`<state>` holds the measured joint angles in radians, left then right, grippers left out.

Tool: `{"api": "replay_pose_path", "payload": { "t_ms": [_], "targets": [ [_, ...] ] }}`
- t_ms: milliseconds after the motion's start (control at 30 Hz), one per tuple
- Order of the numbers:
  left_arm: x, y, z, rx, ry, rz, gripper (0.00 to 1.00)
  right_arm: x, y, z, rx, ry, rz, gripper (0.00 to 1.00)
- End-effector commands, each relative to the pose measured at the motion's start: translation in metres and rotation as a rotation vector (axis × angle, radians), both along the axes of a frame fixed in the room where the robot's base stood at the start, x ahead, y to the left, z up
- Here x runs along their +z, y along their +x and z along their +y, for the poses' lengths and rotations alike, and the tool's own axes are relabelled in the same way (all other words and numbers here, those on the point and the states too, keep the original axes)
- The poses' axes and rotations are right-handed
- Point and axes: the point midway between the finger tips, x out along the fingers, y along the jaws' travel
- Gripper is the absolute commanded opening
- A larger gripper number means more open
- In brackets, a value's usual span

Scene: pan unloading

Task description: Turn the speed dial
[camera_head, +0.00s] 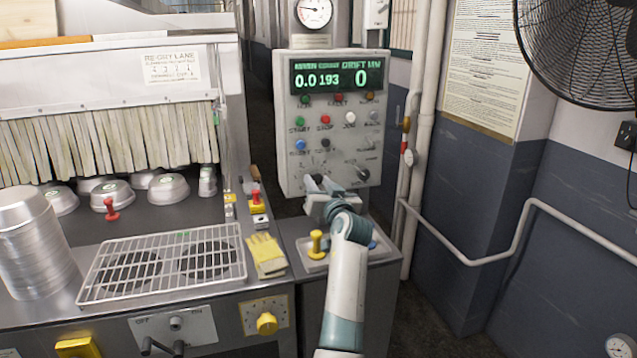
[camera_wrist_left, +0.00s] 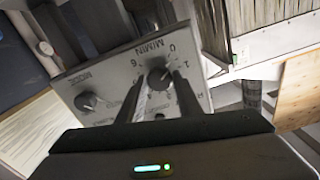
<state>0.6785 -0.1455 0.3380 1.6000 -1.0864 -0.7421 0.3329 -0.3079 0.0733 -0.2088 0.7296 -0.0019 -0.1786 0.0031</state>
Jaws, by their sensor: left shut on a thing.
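The grey control box (camera_head: 293,150) stands upright behind my left gripper (camera_head: 316,184). The speed dial (camera_wrist_left: 160,78) is a black round knob with a scale marked M/MIN around it, on the box's lower face. In the left wrist view, my left gripper (camera_wrist_left: 160,82) has one finger on each side of the dial and is shut on it. In the head view, the gripper mostly hides the dial. A second black knob, the mode knob (camera_head: 363,174), sits to its right and also shows in the left wrist view (camera_wrist_left: 87,101). My right gripper is not in view.
The box's green display (camera_head: 336,77) reads 0.0, 193 and 0, above coloured buttons. Left are a wire rack (camera_head: 165,262), yellow gloves (camera_head: 266,254) and stacked pans (camera_head: 32,245). A pipe (camera_head: 418,130) runs right of the box.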

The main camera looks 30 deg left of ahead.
Motion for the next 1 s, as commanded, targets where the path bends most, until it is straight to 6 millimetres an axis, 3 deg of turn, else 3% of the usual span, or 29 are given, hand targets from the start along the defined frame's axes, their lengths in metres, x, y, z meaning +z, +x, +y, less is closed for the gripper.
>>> {"api": "replay_pose_path", "payload": {
  "t_ms": [267, 367, 1000],
  "targets": [
    [0.003, 0.0, 0.001, 0.001, 0.162, 0.188, 0.1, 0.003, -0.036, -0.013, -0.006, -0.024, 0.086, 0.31],
    [0.003, 0.0, 0.0, 0.0, 0.223, 0.26, 0.1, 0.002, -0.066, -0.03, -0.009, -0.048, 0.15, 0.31],
    [0.005, 0.0, 0.0, 0.001, 0.621, 0.723, 0.1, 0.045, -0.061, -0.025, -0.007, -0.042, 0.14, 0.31]
  ]
}}
